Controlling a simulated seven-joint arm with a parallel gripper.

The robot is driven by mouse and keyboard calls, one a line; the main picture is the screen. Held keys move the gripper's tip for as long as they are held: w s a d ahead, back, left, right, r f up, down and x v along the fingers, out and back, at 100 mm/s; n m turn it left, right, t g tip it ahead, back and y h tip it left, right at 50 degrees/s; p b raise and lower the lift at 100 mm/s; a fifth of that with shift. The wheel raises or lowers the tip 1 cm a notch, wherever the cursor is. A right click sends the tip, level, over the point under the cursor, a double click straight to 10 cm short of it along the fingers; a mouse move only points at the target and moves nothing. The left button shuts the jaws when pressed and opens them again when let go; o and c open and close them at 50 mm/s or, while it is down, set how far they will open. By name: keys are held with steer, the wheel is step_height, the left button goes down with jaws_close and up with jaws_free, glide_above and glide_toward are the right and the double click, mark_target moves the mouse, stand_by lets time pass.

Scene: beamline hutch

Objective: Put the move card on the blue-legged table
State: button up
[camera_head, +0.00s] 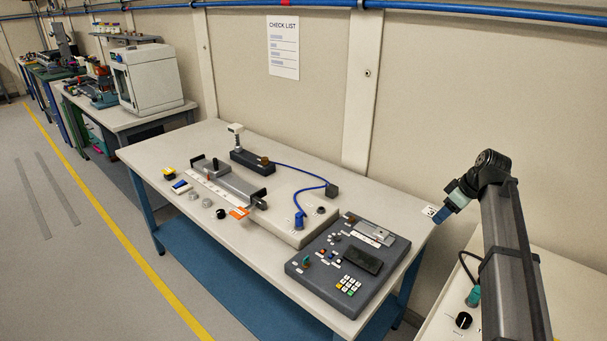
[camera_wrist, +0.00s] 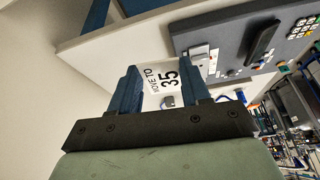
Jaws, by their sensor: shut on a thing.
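The move card (camera_wrist: 160,78) is a small white card printed "MOVE TO 35". My gripper (camera_wrist: 163,82) is shut on it, with the card between its two blue fingers. In the head view my gripper (camera_head: 440,214) is beyond the right end of the blue-legged table, and a small part of the card (camera_head: 429,211) shows at its tip. The blue-legged table (camera_head: 150,160) has a pale top, blue legs and a blue lower shelf. The card looks close to the table's right end; I cannot tell its exact height above it.
A dark control box (camera_head: 310,272) with a keypad fills the table's right end. A pale base plate (camera_head: 318,226) with a blue cable stands beside it. Small knobs and an orange tag (camera_head: 238,213) lie near the front edge. Bare tabletop shows at the far left and along the back.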

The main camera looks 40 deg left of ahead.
steer(key=s+a, duration=0.3)
steer(key=a, duration=0.5)
steer(key=s+a, duration=0.4)
steer(key=a, duration=0.3)
steer(key=n, duration=0.1)
glide_above(263, 249)
steer(key=d, duration=0.1)
steer(key=shift+w+d+f, duration=0.1)
steer(key=shift+f, duration=3.55)
steer(key=shift+d+f, duration=0.1)
steer(key=shift+f, duration=3.55)
steer(key=o, duration=1)
steer(key=shift+f, duration=0.15)
